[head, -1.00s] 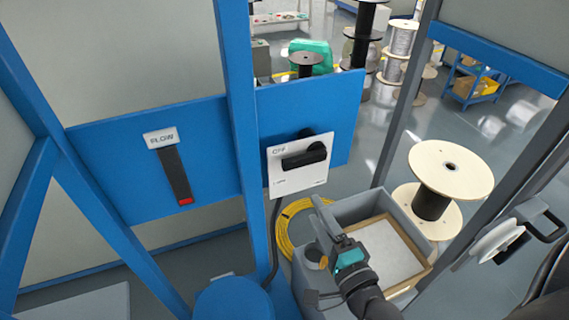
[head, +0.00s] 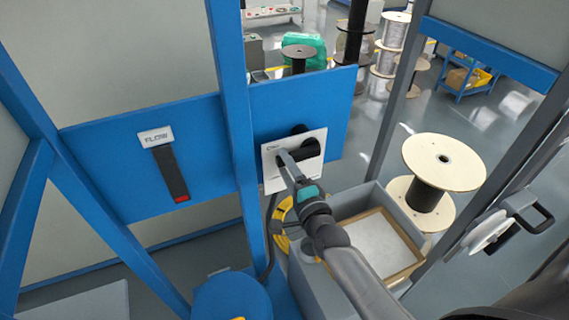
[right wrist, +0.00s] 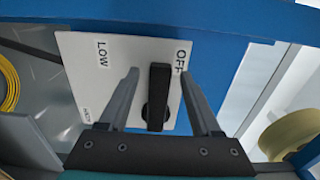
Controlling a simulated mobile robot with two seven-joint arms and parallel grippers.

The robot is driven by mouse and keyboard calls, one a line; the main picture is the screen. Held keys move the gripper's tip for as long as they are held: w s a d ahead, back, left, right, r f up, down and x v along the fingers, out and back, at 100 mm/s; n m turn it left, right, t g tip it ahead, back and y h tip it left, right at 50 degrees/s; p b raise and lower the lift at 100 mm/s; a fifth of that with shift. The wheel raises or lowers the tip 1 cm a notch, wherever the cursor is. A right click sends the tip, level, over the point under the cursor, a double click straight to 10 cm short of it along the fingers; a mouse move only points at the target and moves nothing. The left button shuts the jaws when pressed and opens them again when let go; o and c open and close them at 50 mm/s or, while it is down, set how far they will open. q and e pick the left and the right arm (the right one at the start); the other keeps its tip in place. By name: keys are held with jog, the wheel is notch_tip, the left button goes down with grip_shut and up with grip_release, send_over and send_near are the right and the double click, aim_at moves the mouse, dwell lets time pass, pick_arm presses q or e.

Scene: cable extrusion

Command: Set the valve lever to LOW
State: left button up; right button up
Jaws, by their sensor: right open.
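The white valve plate (head: 270,180) is fixed to a blue panel. In the right wrist view the plate (right wrist: 85,60) carries the word OFF at right, LOW at upper left and a smaller label at lower left. The black valve lever (right wrist: 158,95) points up there, between OFF and LOW and nearer OFF. My right gripper (right wrist: 159,73) is open, with one finger on each side of the lever and gaps visible. In the head view the right gripper (head: 286,158) partly covers the lever (head: 309,149). My left gripper is out of view.
A FLOW gauge (head: 170,172) with a red bottom mark is left of the blue post (head: 232,120). A grey bin with a wood-framed tray (head: 372,240) stands below the plate. A cable spool (head: 440,165) stands to the right.

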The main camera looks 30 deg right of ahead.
jog(key=shift+w, duration=0.5)
grip_shut()
dwell(1.2)
